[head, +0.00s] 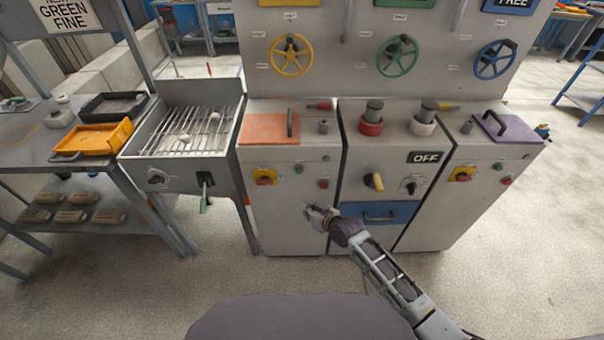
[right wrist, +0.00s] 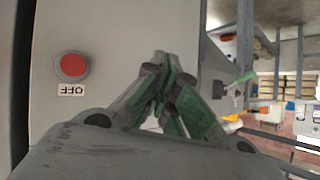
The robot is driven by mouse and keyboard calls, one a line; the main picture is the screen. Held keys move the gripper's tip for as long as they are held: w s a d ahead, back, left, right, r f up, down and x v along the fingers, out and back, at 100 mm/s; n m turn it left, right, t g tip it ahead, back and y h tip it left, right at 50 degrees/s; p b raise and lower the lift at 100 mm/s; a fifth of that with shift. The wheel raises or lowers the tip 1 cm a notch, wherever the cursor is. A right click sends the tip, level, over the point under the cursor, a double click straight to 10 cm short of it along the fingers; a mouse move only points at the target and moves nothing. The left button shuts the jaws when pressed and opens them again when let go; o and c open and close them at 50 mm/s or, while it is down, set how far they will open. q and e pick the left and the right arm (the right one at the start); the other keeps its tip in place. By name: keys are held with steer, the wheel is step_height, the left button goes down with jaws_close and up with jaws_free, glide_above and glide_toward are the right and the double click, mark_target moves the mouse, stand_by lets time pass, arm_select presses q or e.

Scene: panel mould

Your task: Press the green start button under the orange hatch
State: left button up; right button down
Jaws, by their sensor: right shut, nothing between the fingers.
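The orange hatch (head: 268,128) lies shut on top of the left cabinet, with a dark handle at its right side. A red button (head: 323,184) sits lower and to the right; the right wrist view shows a red button (right wrist: 72,66) beside an OFF label. My right gripper (head: 310,211) is shut and empty, below both buttons in the head view; its fingertips (right wrist: 160,58) show in the wrist view. I cannot tell whether they touch the cabinet. The green button does not show there. My left gripper is not in view.
A yellow and red switch (head: 264,176) is left of the green button. A purple hatch (head: 494,125) tops the right cabinet, above another green button (head: 498,166). A grate box (head: 188,130) stands left.

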mark_target(299, 171)
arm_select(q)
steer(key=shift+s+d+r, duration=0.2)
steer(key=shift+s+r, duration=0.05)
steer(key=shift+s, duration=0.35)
arm_select(e)
step_height(299, 171, up, 6)
steer(key=a+y, duration=0.1)
steer(key=a, duration=0.1)
steer(key=shift+s+a, duration=0.15)
steer(key=shift+s, duration=0.2)
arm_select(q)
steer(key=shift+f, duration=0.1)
arm_select(e)
steer(key=shift+w, duration=0.1)
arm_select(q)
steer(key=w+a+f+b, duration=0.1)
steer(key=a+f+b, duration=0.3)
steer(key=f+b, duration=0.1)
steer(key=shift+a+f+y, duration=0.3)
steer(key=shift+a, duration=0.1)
arm_select(e)
steer(key=w, duration=0.8)
steer(key=shift+w, duration=0.3)
